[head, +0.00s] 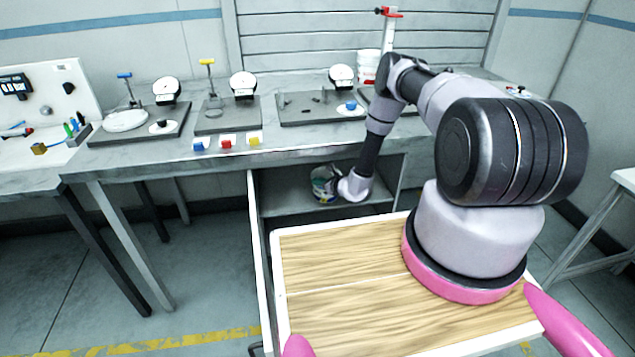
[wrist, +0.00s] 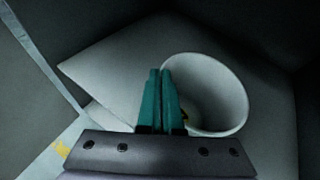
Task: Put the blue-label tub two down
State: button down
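A small light-coloured tub (head: 322,186) with a dark, multicoloured side is in the open bay under the bench, low in the bay. Its label is too small to read clearly. In the wrist view the tub (wrist: 222,85) shows as a wide open white rim, with something dark and yellow partly visible inside. My gripper (head: 342,186) reaches into the bay from the right and meets the tub's right side. In the wrist view its teal fingers (wrist: 160,75) are close together at the rim's left edge, seemingly pinching the wall. The tub's underside is hidden.
The bay floor (head: 285,197) is clear to the left of the tub. The bench (head: 300,138) above holds dial gauges, plates and red, blue and yellow blocks (head: 227,141). My wooden-topped base stands before the bay. A side table (head: 30,150) is at left.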

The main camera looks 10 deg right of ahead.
jog(key=c, duration=1.1)
grip_release()
jog(key=v, duration=1.2)
jog(key=shift+r, duration=0.1)
jog(key=shift+s, duration=0.1)
